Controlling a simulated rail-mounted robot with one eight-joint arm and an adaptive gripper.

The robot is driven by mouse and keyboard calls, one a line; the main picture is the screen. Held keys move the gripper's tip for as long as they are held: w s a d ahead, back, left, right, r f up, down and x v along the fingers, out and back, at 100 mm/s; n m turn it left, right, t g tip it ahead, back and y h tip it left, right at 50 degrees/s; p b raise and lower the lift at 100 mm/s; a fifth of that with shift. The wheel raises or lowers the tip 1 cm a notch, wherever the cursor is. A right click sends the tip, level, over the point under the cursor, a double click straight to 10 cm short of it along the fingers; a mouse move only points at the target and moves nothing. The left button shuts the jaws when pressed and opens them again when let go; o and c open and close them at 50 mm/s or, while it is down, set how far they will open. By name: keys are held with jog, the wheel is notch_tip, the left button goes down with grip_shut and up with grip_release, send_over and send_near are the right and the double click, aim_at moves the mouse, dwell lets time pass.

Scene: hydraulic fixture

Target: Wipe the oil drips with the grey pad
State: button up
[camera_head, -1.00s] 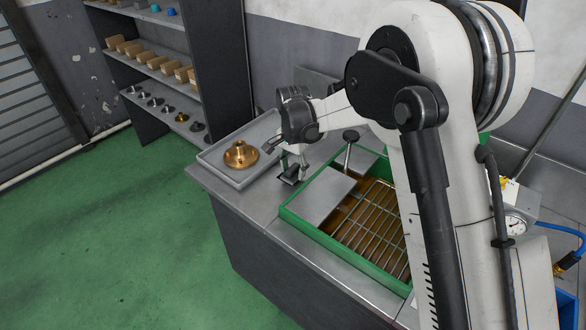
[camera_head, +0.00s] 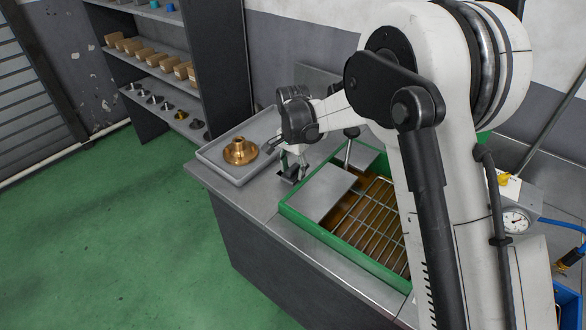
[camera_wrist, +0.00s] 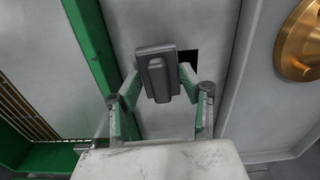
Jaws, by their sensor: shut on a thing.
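My gripper (camera_wrist: 160,88) is shut on the grey pad (camera_wrist: 158,72), a dark grey block with a raised grip that sits between the two fingers in the wrist view. In the head view, my gripper (camera_head: 291,170) is low over the steel bench top, between the tray and the green-rimmed basin. The pad looks to be at or close to the bench surface; I cannot tell whether it touches. A dark, square-edged patch (camera_wrist: 188,58) shows beside the pad. I cannot make out oil drips in either view; the pad and fingers hide part of the surface.
A grey tray (camera_head: 221,173) with a brass flanged part (camera_head: 240,152) stands left of my gripper. The green-rimmed basin (camera_head: 340,250) with a wire rack and a flat plate lies to the right. A pressure gauge (camera_head: 515,221) is at far right. Bare bench lies in front.

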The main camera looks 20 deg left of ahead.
jog(key=shift+a, duration=0.1)
jog(key=shift+w+a+b, duration=0.2)
jog(key=shift+w+a, duration=0.2)
jog(key=shift+a, duration=0.5)
jog(key=shift+w+a+b, duration=0.2)
jog(key=shift+w+a, duration=0.15)
jog(key=shift+a, duration=0.5)
jog(key=shift+f+b, duration=0.1)
jog(key=shift+b, duration=0.2)
jog(key=shift+s+d+f+b, duration=0.1)
jog(key=shift+s+d+b, duration=0.2)
jog(key=shift+d, duration=0.35)
jog(key=shift+s+d+b, duration=0.15)
jog(key=shift+s+d, duration=0.1)
jog(key=shift+d, duration=0.4)
jog(key=shift+s+d+f+b, duration=0.1)
jog(key=shift+s+d+b, duration=0.2)
jog(key=shift+d, duration=0.35)
jog(key=shift+c, duration=0.7)
jog(key=shift+r, duration=0.2)
jog(key=shift+w+r+p, duration=0.1)
jog(key=shift+r+p, duration=0.1)
jog(key=shift+p, duration=0.1)
jog(key=shift+a+r+p, duration=0.1)
jog(key=shift+r+p, duration=0.95)
jog(key=shift+r, duration=1.65)
